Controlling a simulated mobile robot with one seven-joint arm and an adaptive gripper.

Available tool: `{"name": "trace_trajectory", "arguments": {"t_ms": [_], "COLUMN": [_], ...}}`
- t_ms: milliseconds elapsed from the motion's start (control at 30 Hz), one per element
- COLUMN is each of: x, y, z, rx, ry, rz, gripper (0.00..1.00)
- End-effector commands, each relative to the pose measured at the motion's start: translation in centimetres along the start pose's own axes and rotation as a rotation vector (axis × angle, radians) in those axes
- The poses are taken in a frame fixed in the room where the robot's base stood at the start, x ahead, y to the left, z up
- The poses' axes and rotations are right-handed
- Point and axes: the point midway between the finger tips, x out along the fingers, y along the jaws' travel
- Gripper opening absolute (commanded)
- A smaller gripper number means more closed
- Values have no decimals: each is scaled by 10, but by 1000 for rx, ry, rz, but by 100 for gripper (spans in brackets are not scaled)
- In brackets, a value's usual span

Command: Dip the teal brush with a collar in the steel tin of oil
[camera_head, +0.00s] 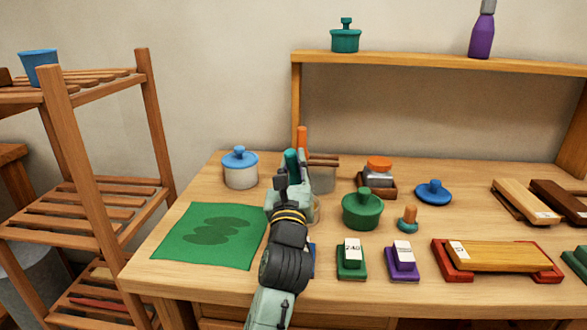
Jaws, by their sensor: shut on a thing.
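My gripper (287,183) is over the left-middle of the table, seen from behind, and is shut on the teal brush. The brush's teal handle (291,158) sticks up above the fingers; its collar and bristles are hidden by my gripper. A grey tin (324,180), seemingly the steel tin, stands just right of and behind my gripper, with a brown bar across its top. Its contents are not visible. I cannot tell whether the brush is over, in or beside the tin.
An orange handle (302,138) rises beside the grey tin. A blue-lidded pot (240,170) stands left, a green pot (362,211) right. A green mat (190,250) lies front left. Labelled blocks (352,262) and sanding-style boards (500,257) fill the front right. A raised shelf (430,62) spans the back.

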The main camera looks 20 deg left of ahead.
Motion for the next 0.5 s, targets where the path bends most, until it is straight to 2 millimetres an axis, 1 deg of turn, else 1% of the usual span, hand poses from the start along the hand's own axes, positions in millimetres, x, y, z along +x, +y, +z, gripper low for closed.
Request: {"name": "trace_trajectory", "arguments": {"t_ms": [33, 500], "x": [2, 13], "y": [-2, -8], "z": [7, 43], "rx": [2, 2], "ry": [-3, -5], "rz": [-2, -2], "gripper": [0, 0]}}
